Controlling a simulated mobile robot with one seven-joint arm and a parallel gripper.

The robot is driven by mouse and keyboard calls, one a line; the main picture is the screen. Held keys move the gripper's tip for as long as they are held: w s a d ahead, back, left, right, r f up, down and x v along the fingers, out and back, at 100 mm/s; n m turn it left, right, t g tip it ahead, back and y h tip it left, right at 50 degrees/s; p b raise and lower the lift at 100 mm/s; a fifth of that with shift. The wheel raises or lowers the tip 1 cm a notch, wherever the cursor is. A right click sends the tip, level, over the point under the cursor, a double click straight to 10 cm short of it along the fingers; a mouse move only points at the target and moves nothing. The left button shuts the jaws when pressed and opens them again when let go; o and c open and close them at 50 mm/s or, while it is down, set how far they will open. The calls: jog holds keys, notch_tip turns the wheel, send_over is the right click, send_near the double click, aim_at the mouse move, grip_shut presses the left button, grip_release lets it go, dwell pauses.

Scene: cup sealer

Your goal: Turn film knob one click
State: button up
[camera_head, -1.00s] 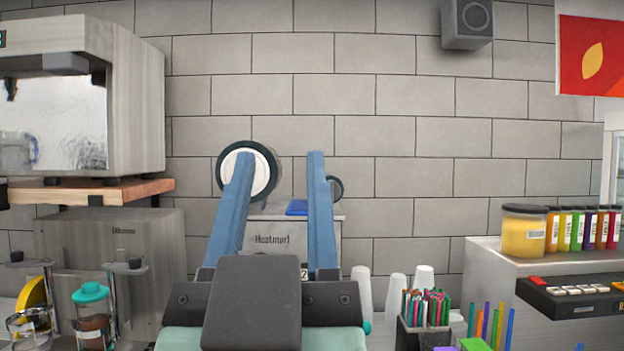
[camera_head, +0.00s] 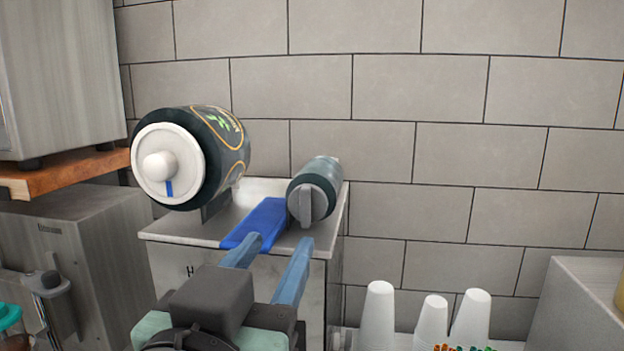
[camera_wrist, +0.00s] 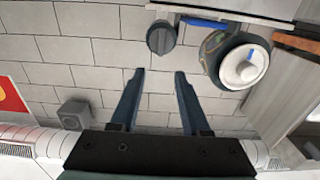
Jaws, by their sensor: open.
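The sealer (camera_head: 240,275) is a pale boxy machine with two rollers on top. Its large film roll (camera_head: 222,135) has a white end disc with a round white knob (camera_head: 160,166) and a blue mark pointing down. The smaller dark roller (camera_head: 318,172) has a grey ridged knob (camera_head: 307,206), its ridge about upright. My gripper (camera_head: 284,244) is open and empty, in front of and below the grey knob, apart from it in the wrist view. That view is upside down; it shows the grey knob (camera_wrist: 161,38), the white knob (camera_wrist: 246,70) and my open fingers (camera_wrist: 158,75).
A blue flat part (camera_head: 258,222) lies between the rollers. A wooden shelf (camera_head: 75,177) and a metal cabinet (camera_head: 75,245) stand close on the left. White cup stacks (camera_head: 378,315) stand at lower right. The tiled wall is behind; the space right of the rollers is clear.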

aim_at(304, 200)
jog(key=w+p, duration=0.1)
jog(key=w, duration=0.3)
jog(key=w+d+p, duration=0.1)
jog(key=w+p, duration=0.1)
jog(key=w, duration=0.2)
jog(key=w+d+p, duration=0.1)
jog(key=w, duration=0.3)
jog(key=shift+w+d+p, duration=0.1)
jog(key=shift+w+p, duration=0.1)
jog(key=shift+p, duration=0.1)
grip_shut()
